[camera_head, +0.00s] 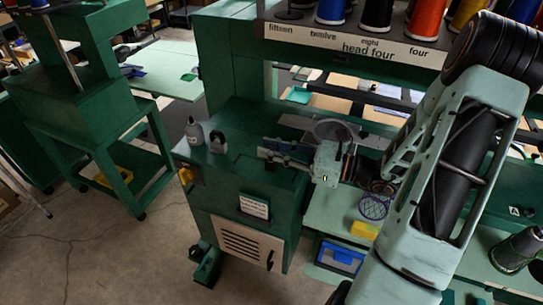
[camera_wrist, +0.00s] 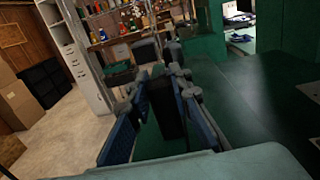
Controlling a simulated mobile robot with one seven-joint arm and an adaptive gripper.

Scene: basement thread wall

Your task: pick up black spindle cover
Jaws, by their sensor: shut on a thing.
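My gripper (camera_head: 264,153) is low over the green machine top (camera_head: 240,112), pointing left in the head view. In the wrist view its blue-padded fingers (camera_wrist: 160,108) are shut on the black spindle cover (camera_wrist: 169,106), a dark upright block between the pads. In the head view the cover is small and mostly lost among the dark fingers. I cannot tell whether its lower end touches the green top.
A grey bottle (camera_head: 195,132) and a dark piece with a rounded top (camera_head: 218,143) stand left of my gripper on the green top. Thread cones (camera_head: 376,14) line the rack above. A yellow block (camera_head: 365,230) lies at lower right. Floor is open at left.

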